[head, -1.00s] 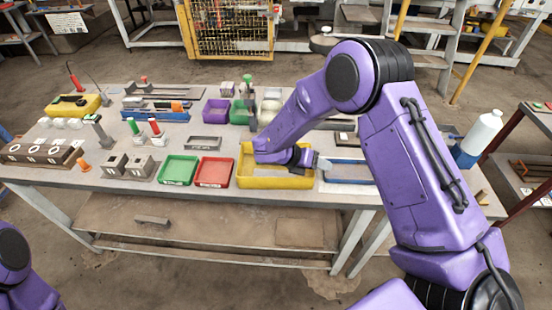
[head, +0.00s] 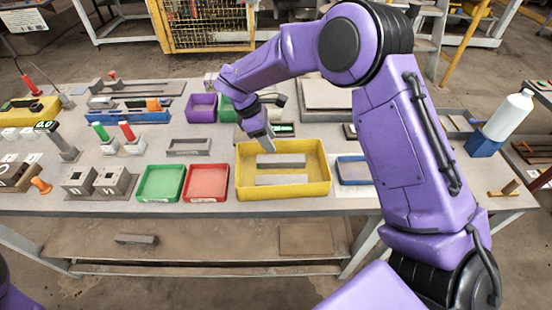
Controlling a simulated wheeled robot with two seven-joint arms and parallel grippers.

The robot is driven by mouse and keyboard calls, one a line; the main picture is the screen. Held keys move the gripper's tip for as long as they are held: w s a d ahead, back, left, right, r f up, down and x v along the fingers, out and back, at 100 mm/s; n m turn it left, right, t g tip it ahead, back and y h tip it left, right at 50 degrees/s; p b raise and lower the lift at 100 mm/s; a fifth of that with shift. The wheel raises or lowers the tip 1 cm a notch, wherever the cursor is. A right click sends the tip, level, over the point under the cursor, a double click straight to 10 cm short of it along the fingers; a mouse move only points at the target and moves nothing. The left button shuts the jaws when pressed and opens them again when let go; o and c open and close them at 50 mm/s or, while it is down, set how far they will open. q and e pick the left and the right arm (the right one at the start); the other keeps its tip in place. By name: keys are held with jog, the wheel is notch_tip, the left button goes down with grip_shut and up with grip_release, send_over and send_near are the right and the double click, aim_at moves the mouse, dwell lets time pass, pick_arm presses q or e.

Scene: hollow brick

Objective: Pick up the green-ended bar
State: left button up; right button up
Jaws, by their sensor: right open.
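A bar with a green end (head: 100,131) stands slightly tilted in a small pale holder on the left half of the table, beside a similar red-ended one (head: 126,131). My right gripper (head: 264,143) is open and points down at the back left of the yellow tray (head: 240,185), well to the right of the green-ended bar. I see nothing held, though its fingers are small in view. My left gripper is not in view.
A green tray (head: 141,190) and a red tray (head: 188,190) stand left of the yellow one. A grey frame (head: 189,146) lies behind them. A dark piece with a green strip (head: 283,129) lies just behind the yellow tray. A white bottle (head: 510,116) stands at right.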

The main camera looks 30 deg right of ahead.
aim_at(280, 158)
jog(key=p+x, duration=0.3)
jog(key=x, duration=0.4)
jog(key=shift+f+p, duration=0.25)
jog(key=shift+p, duration=0.05)
jog(key=shift+s+d+f, duration=0.15)
jog(key=shift+s+f, duration=0.05)
grip_shut()
